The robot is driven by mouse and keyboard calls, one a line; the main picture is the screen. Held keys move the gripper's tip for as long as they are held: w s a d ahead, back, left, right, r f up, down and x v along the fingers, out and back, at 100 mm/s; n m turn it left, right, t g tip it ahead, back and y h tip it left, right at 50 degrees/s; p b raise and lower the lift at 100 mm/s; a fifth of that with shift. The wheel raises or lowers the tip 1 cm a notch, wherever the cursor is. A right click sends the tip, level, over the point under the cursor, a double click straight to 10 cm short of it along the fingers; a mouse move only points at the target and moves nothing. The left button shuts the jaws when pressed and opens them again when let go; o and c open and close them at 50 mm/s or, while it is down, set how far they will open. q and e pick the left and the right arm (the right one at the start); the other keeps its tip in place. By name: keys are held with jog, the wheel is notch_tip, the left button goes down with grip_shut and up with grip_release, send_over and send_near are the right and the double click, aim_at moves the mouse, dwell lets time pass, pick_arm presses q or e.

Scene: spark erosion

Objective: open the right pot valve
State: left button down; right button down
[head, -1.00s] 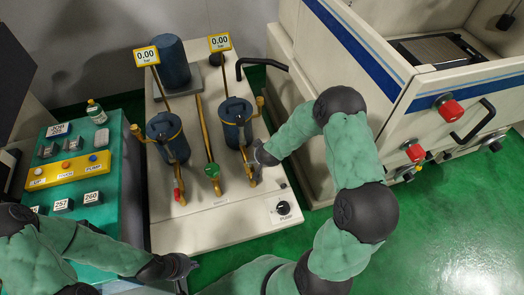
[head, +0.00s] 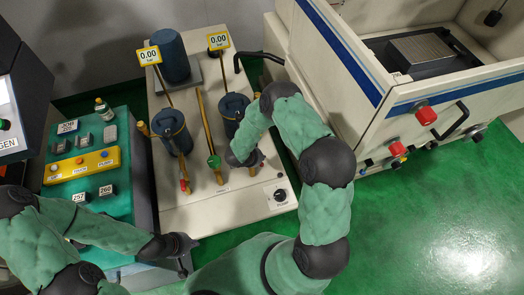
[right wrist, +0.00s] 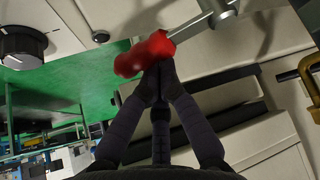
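The right blue pot (head: 233,106) stands on the cream bench unit, under a gauge reading 0.00. Its valve sits low at the front, mostly hidden by my right arm in the head view. In the right wrist view, a red valve handle (right wrist: 143,54) on a metal lever lies across my right fingertips (right wrist: 160,76). The fingers are together, and their tips touch or nearly touch the handle's side; they do not visibly wrap it. In the head view my right gripper (head: 238,158) is at the right pot's foot. My left gripper (head: 182,244) hangs before the bench; its fingers are unclear.
The left pot (head: 171,131) has a red-handled valve (head: 184,186). A green handle (head: 214,161) sits between the pots. A black knob (head: 280,195) is at the front right. A green control desk (head: 118,165) stands left, a large cream machine (head: 350,75) right.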

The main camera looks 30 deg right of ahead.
jog(key=m+g, duration=0.1)
jog(key=a+m+p, duration=0.1)
jog(key=shift+s+a+m+g, duration=0.25)
jog(key=shift+s+m+g, duration=0.1)
jog(key=shift+m+g, duration=0.05)
jog(key=shift+s+a+m+g+p, duration=0.15)
jog(key=shift+a+m+g+p, duration=0.45)
jog(key=shift+m, duration=0.5)
jog(key=shift+a, duration=0.45)
